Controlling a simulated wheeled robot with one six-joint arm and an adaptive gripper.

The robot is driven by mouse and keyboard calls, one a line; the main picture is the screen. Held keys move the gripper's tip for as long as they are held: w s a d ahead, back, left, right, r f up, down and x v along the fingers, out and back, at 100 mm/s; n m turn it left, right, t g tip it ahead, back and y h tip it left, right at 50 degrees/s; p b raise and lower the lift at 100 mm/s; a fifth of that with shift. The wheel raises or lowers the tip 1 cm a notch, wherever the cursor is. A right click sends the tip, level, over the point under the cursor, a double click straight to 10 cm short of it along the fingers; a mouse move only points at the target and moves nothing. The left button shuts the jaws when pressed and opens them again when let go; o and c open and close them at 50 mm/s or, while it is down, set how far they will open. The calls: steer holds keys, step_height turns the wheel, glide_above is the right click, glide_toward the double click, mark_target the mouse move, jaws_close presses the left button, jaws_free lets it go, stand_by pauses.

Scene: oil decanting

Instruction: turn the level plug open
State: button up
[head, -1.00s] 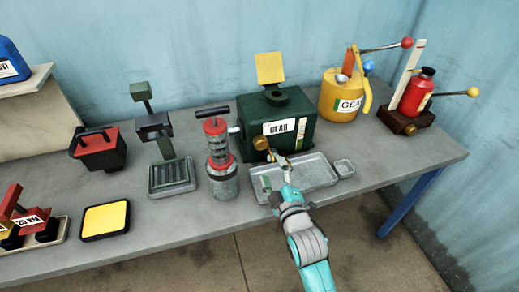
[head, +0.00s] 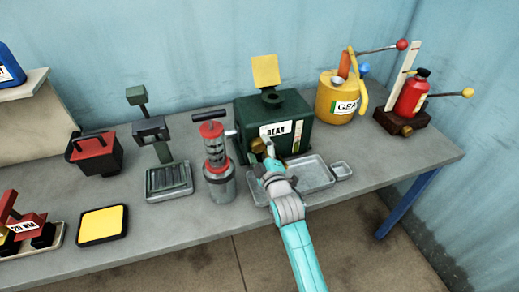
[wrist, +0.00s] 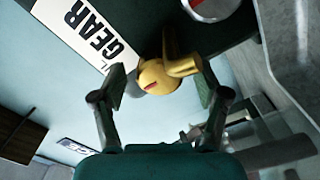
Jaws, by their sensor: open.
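The dark green oil box (head: 295,112) with a white label stands at the back of the bench. In the wrist view, a yellow-brass plug (wrist: 158,77) with a red mark and a short arm sits on the box's front, apparently the level plug. My gripper (wrist: 160,90) is open, with one finger on each side of this plug and gaps visible on both sides. In the head view, a brass knob (head: 258,145) is left of my gripper (head: 268,151), which hides the smaller fitting.
A shallow metal tray (head: 318,178) lies below the box, under my arm. A grey and red pump canister (head: 218,170) stands close to the left. A yellow can (head: 335,105) and a red bottle (head: 411,95) are at the right.

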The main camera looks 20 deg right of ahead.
steer(key=c, duration=1.2)
steer(key=shift+o, duration=0.2)
steer(key=shift+m, duration=0.7)
steer(key=o, duration=1.2)
steer(key=shift+c, duration=0.2)
steer(key=s, duration=1.2)
